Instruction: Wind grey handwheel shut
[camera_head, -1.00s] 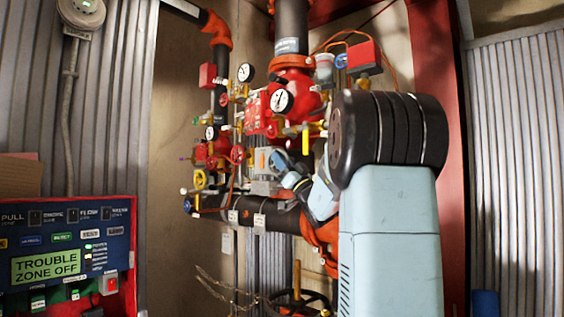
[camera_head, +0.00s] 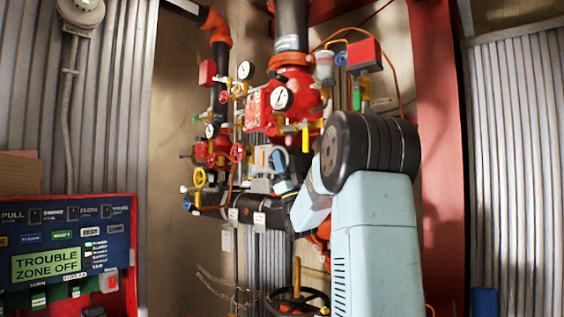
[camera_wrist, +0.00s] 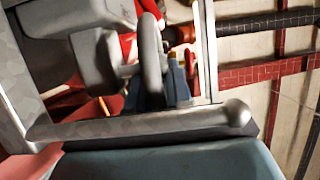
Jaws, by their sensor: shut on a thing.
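The grey handwheel (camera_head: 268,160) is at the middle of the valve pipework in the head view, small and partly covered by my gripper. In the wrist view a curved grey rim (camera_wrist: 151,58) stands close up, and I take it to be the same wheel. My gripper (camera_head: 280,165) is at the wheel, shut on its rim. The hub and the far part of the wheel are hidden, and how far it is turned cannot be told.
A yellow handwheel (camera_head: 199,178) and a red handwheel (camera_head: 237,153) sit left of my gripper. Gauges (camera_head: 282,98) are above. A dark handwheel (camera_head: 298,302) is low down. A red-framed alarm panel (camera_head: 68,247) stands at left, and a red column (camera_head: 440,150) at right.

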